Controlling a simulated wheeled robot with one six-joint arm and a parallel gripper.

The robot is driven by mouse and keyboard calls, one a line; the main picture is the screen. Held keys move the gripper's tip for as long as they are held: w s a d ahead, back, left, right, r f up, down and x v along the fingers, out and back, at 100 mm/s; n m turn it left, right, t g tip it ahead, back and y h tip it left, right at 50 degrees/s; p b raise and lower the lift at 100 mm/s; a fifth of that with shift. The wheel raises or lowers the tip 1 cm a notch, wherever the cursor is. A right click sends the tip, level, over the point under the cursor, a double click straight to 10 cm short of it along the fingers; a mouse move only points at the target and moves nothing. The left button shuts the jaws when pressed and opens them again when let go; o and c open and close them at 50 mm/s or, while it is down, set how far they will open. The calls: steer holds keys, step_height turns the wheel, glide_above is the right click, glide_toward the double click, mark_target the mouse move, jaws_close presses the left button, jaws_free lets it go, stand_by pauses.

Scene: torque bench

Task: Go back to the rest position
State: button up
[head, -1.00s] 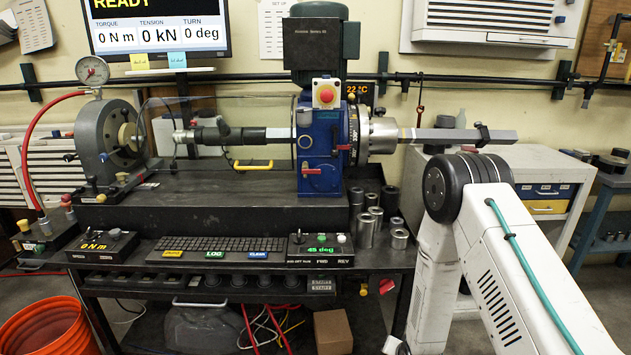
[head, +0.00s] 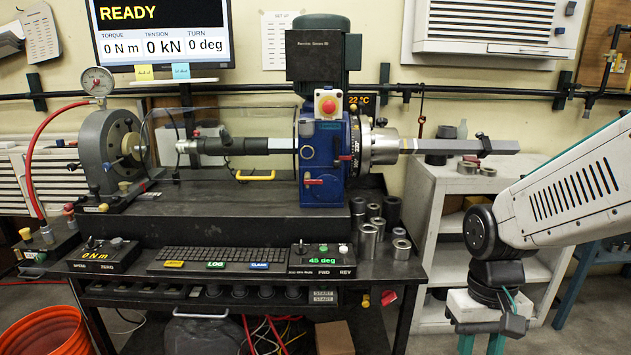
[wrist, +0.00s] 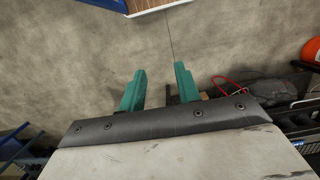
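My gripper shows in the wrist view (wrist: 161,88) as two teal fingers standing apart, with nothing held between them. Bare grey concrete floor (wrist: 220,45) lies beyond the fingertips. In the head view my white arm comes in from the right edge and bends down at a dark joint. The arm's end hangs low in front of the grey cabinet, to the right of the bench; the fingertips are hard to make out there.
The torque bench (head: 240,215) fills the left and middle. A grey bar (head: 460,146) juts right from its blue housing (head: 322,165). An orange bucket (head: 45,330) stands at lower left. The grey cabinet (head: 470,180) stands behind my arm.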

steer(key=s+r+t, duration=0.3)
steer(key=s+r, duration=0.7)
steer(key=r, duration=0.2)
steer(key=shift+d, duration=0.35)
steer(key=shift+f, duration=0.1)
stand_by(0.8)
